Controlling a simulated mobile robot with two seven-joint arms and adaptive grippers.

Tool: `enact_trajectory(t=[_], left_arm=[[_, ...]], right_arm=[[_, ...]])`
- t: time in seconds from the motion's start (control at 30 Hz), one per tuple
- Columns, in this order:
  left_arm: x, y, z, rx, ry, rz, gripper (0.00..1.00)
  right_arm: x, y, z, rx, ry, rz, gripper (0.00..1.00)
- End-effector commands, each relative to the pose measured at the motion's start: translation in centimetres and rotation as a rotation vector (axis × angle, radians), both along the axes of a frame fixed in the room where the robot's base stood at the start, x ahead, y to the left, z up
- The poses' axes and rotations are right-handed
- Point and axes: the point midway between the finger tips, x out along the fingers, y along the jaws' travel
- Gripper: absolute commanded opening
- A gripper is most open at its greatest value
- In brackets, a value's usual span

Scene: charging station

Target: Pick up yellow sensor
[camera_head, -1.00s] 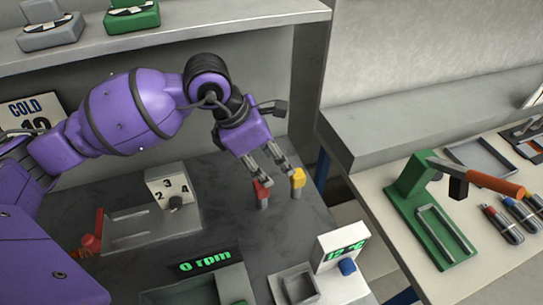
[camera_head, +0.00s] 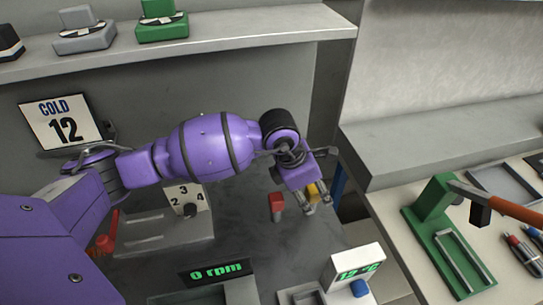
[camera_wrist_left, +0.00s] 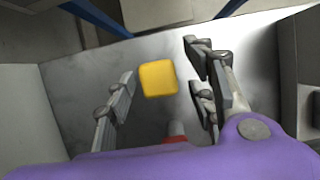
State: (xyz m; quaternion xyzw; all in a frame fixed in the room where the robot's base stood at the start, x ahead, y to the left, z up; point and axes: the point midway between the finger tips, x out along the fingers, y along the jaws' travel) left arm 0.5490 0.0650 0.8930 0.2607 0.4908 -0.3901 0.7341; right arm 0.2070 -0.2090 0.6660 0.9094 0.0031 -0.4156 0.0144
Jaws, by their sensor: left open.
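The yellow sensor (camera_head: 312,191) stands on the dark grey table, partly hidden by my left gripper in the head view. In the left wrist view the yellow sensor (camera_wrist_left: 158,78) shows its square top between the fingers, with a gap on both sides, nearer the left finger. My left gripper (camera_head: 318,207) is open and around or just above the sensor; the exact height is hard to tell. The fingers also show in the left wrist view (camera_wrist_left: 162,92). My right gripper is not in view.
A red sensor (camera_head: 277,205) stands close to the left of the gripper; its red part shows low in the wrist view (camera_wrist_left: 176,135). A device with a number dial (camera_head: 187,200) is at left. A temperature display (camera_head: 357,263) stands at front right. A second table holds a green stand (camera_head: 440,225).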

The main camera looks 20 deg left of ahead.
Motion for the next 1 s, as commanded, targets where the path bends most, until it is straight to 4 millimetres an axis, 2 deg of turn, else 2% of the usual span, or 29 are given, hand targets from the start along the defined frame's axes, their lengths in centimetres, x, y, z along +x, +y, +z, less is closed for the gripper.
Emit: enact_trajectory(t=[0.1,0.4,0.5,0.77,1.0], left_arm=[[0.2,-0.1,0.3,-0.001,-0.005,-0.002,0.5],[0.2,-0.1,0.3,-0.001,-0.005,-0.002,0.11],[0.2,-0.1,0.4,-0.001,-0.006,-0.001,0.01],[0.2,-0.1,0.6,-0.001,-0.007,-0.001,0.01],[0.3,-0.1,2.8,-0.001,-0.009,-0.003,0.01]], right_arm=[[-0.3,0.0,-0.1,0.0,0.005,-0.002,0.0],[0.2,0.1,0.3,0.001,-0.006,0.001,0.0],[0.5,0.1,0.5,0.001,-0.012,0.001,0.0],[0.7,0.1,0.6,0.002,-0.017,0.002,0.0],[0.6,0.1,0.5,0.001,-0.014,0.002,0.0]])
